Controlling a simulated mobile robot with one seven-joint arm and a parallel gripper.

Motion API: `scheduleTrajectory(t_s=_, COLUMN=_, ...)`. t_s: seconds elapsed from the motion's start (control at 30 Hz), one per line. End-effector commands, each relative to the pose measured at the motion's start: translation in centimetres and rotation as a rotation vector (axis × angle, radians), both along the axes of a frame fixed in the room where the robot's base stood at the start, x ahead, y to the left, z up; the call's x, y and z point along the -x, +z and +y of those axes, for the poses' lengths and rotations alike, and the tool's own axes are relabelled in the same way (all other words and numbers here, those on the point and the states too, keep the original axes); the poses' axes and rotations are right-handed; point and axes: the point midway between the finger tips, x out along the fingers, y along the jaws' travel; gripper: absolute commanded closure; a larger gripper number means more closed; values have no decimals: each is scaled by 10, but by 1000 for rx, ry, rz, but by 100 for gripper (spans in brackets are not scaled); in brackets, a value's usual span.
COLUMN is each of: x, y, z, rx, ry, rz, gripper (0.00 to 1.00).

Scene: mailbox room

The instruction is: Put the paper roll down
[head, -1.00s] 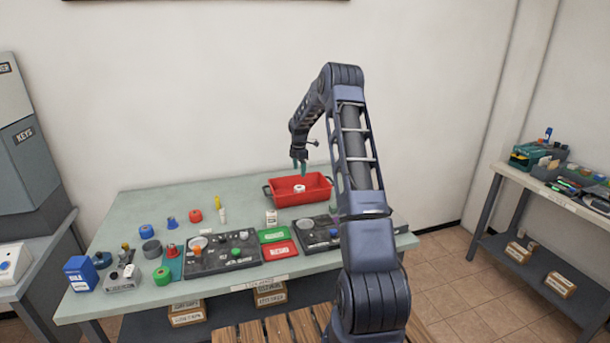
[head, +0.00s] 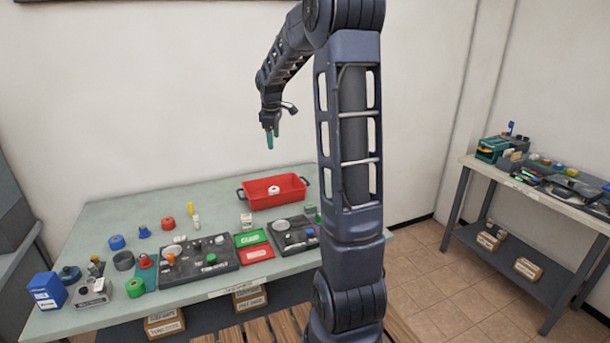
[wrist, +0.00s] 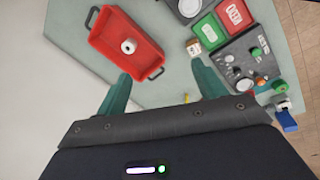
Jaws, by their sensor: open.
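The paper roll (head: 273,190), a small white roll with a dark centre hole, lies inside the red tray (head: 262,200) at the back of the table. In the wrist view the paper roll (wrist: 128,46) rests on the floor of the red tray (wrist: 108,62), apart from the tray walls. My gripper (head: 269,140) hangs above the table, higher than the tray, with teal fingers pointing down. In the wrist view my gripper (wrist: 162,82) has its fingers spread wide, with nothing between them.
The green table (head: 110,213) holds dark panels (head: 198,258), green and red trays (head: 256,254), a blue box (head: 46,290), and several coloured rolls and small items along the left. A side table (head: 545,200) with tools stands at right. A white wall is behind.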

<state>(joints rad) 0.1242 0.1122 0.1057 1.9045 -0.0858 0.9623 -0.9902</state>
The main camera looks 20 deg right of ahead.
Motion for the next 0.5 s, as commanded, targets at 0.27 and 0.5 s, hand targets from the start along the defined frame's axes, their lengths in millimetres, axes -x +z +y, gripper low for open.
scheduleTrajectory(t_s=0.27, x=87, y=38, z=11, rx=-39, ry=-215, rz=-69, gripper=30)
scheduleTrajectory(t_s=0.5, x=162, y=54, z=18, rx=-91, ry=-404, rz=-124, gripper=30)
